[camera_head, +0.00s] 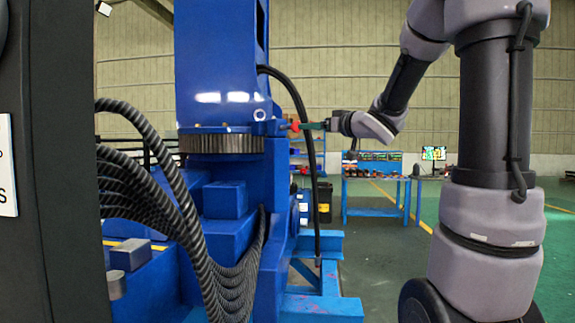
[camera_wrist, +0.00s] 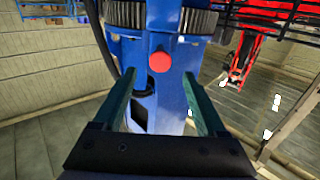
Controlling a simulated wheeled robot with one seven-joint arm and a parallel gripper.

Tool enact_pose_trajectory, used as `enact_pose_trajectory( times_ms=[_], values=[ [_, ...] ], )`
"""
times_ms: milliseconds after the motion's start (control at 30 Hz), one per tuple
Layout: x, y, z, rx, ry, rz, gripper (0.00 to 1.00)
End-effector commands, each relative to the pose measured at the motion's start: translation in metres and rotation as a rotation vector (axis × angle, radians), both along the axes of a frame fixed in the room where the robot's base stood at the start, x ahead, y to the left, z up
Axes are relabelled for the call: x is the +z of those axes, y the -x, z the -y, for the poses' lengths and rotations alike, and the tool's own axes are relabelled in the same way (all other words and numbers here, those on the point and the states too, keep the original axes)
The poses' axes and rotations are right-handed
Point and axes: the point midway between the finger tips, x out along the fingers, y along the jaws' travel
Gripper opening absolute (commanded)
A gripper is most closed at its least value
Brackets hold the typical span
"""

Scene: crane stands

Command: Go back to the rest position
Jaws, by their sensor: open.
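My gripper (camera_head: 303,126) is at the end of my outstretched arm, beside the blue crane stand (camera_head: 215,60) in the head view. In the wrist view my gripper (camera_wrist: 159,77) is open, its two green fingers spread apart with nothing between them. A round red knob (camera_wrist: 159,61) on the blue stand shows just beyond the fingertips, and a red spot (camera_head: 294,126) shows at the fingertips in the head view. I cannot tell whether the fingers touch it.
A toothed ring (camera_head: 221,144) circles the stand. Thick black hoses (camera_head: 185,200) hang at its left, and a black cable (camera_head: 309,170) hangs close to my gripper. A blue workbench (camera_head: 375,190) stands behind. Green floor (camera_head: 555,240) at the right is clear.

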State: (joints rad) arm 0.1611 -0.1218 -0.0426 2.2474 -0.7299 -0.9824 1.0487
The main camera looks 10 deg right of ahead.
Motion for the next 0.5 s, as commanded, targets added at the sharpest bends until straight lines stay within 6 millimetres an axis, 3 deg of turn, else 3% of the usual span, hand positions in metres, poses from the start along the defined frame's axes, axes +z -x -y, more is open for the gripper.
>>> enact_pose_trajectory(
  times_ms=[133, 267, 367, 500],
  values=[
    [0.003, 0.002, 0.004, -0.036, -0.002, -0.003, 0.74],
    [0.010, 0.011, 0.024, -0.181, -0.015, -0.035, 0.74],
    [0.008, 0.030, 0.048, -0.340, -0.034, -0.105, 0.74],
    [-0.015, 0.074, 0.071, -0.524, -0.072, -0.274, 0.74]
  ],
)
